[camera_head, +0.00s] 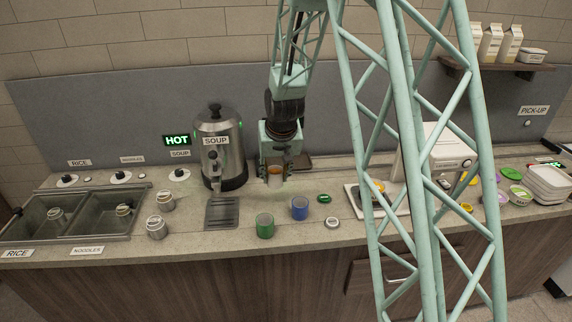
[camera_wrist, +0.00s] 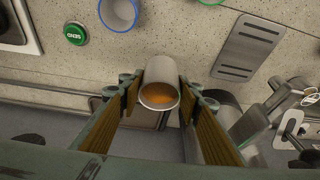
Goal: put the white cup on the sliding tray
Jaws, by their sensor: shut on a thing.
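The white cup (camera_head: 275,181) is between the fingers of my gripper (camera_head: 274,175), to the right of the soup urn. In the wrist view the cup (camera_wrist: 161,71) is gripped between both fingers (camera_wrist: 160,88), and orange-brown liquid shows inside it. A flat dark brown tray (camera_head: 304,162), which looks like the sliding tray, lies at the back of the counter just behind and right of my gripper. In the wrist view its rim (camera_wrist: 165,122) shows partly behind the cup. I cannot tell whether the cup touches any surface.
The soup urn (camera_head: 220,150) stands close left of my gripper, with a drip grate (camera_head: 222,212) in front. A green cup (camera_head: 265,226), a blue cup (camera_head: 300,208) and a green SEND button (camera_head: 324,198) are on the front counter. Sunken wells (camera_head: 105,215) are at left.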

